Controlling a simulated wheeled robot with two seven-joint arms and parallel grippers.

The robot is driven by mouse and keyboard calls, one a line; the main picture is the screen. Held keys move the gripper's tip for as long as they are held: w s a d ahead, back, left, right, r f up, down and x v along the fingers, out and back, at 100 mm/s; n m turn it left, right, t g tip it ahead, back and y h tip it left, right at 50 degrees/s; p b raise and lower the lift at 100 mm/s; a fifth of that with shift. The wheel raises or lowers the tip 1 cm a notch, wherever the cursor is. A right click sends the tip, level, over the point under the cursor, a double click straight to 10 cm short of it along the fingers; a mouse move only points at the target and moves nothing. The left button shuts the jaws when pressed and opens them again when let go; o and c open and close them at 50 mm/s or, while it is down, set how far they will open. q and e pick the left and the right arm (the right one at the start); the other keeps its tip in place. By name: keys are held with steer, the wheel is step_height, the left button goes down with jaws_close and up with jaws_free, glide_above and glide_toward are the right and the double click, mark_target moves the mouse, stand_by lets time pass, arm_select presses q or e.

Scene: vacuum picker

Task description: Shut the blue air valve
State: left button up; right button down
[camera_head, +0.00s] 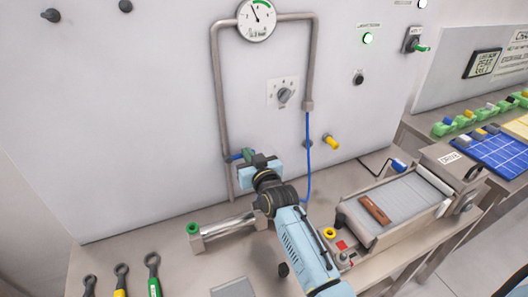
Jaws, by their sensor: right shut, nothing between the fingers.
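The blue air valve (236,157) sits low on the left leg of the grey pipe loop on the wall. Only part of its handle shows beside my gripper. My right gripper (247,158) is shut and empty, right at the valve. I cannot tell whether its fingers touch the handle. The gripper body hides part of the valve, so the handle's exact angle is unclear. My left gripper is not in view.
A gauge (257,19) tops the pipe (216,75), and a dial (284,95) sits inside the loop. A blue hose (308,150) hangs right of the gripper.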

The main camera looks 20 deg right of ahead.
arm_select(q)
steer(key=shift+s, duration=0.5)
